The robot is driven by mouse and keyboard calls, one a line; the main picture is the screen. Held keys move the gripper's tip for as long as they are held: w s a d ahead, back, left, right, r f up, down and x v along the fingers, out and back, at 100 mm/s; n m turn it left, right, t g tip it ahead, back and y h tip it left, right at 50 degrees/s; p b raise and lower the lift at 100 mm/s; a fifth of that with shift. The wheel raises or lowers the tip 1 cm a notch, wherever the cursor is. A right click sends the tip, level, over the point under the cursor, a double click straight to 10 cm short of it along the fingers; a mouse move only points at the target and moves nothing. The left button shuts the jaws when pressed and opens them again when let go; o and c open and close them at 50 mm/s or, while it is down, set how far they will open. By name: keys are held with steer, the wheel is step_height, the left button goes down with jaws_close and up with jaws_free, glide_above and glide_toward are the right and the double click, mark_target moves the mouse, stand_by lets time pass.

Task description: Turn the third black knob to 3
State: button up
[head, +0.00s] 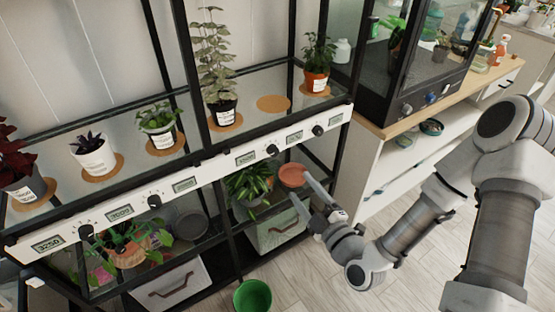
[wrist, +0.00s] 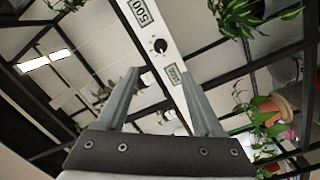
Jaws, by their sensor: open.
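A white control strip (head: 215,172) runs along the front of the plant shelf, with several black knobs and small green displays. Counting from the left in the head view, the third black knob (head: 272,150) sits between two displays. My gripper (head: 299,187) is open and empty, below and to the right of that knob, apart from the strip.
Potted plants stand on the glass shelf above the strip. Below it are a reddish saucer (head: 292,175) close to my gripper, a leafy plant (head: 250,184) and a storage box (head: 277,230). A green pot (head: 252,297) stands on the floor. Black shelf posts flank the area.

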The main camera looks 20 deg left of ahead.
mark_target(274, 153)
steer(key=w+a+b, duration=0.1)
steer(key=b, duration=0.6)
steer(key=shift+w+a+f+b, duration=0.3)
steer(key=shift+w+a, duration=0.05)
steer(key=b+x, duration=0.1)
steer(key=x, duration=0.4)
steer(key=b+x, duration=0.2)
steer(key=x, duration=0.4)
steer(key=shift+w+a+r, duration=0.2)
steer(key=shift+w+r, duration=0.05)
steer(key=shift+c, duration=0.2)
jaws_close()
